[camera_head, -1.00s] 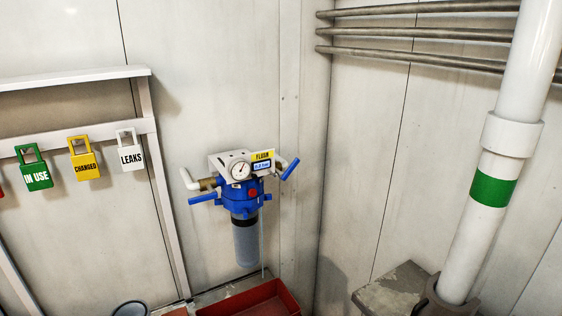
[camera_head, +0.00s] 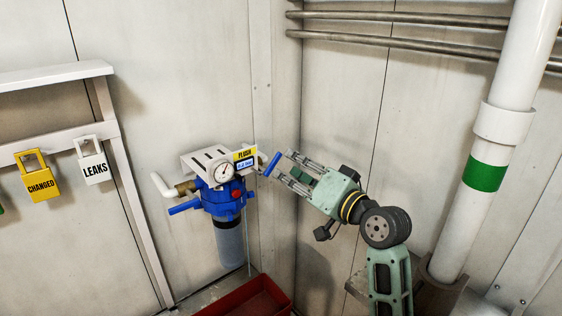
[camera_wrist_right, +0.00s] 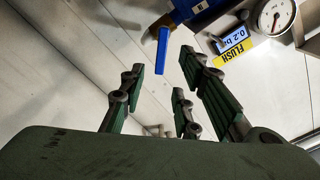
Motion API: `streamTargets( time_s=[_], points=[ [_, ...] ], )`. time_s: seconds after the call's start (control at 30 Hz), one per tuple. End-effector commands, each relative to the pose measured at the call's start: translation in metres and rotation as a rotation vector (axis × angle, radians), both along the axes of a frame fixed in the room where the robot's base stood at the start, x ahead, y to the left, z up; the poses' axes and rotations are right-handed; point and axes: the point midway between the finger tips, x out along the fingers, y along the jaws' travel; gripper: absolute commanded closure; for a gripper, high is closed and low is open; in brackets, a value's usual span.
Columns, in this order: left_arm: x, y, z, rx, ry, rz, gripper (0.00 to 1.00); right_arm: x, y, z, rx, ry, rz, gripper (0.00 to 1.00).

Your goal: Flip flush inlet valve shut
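The flush filter unit has a blue head (camera_head: 219,198) with a clear grey bowl, a gauge and a yellow FLUSH label (camera_head: 244,154), mounted at the wall corner. A blue lever (camera_head: 272,164) angles upward on its right side; another blue lever (camera_head: 184,208) points left, nearly level, on its left side. I cannot tell which lever is the inlet's. My right gripper (camera_head: 284,167) is open at the right-hand lever. In the right wrist view, that lever (camera_wrist_right: 162,50) lies ahead between the spread fingers (camera_wrist_right: 161,76), with no clear contact. My left gripper is out of view.
A red tray (camera_head: 255,300) lies below the unit. A white pipe with a green band (camera_head: 485,174) stands at the right. Yellow CHANGED (camera_head: 40,185) and white LEAKS (camera_head: 94,167) tags hang from a rack at the left. Pipes (camera_head: 390,40) run along the wall above.

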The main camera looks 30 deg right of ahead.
Motion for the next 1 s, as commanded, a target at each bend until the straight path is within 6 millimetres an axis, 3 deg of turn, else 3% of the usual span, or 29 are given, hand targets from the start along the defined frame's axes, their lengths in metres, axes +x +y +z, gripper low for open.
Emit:
streamTargets(
  time_s=[0.1,0.3,0.63,1.0],
  points=[
    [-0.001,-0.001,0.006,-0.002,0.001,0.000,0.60,0.020,0.002,0.002,0.003,0.000,0.001,0.70],
    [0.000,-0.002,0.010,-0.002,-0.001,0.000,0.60,0.040,0.004,0.000,0.002,0.001,0.001,0.70],
    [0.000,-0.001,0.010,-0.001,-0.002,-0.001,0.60,0.044,0.004,-0.001,-0.001,0.001,0.000,0.71],
    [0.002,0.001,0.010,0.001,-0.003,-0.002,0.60,0.044,0.004,-0.001,-0.001,0.003,-0.001,1.00]
  ],
)
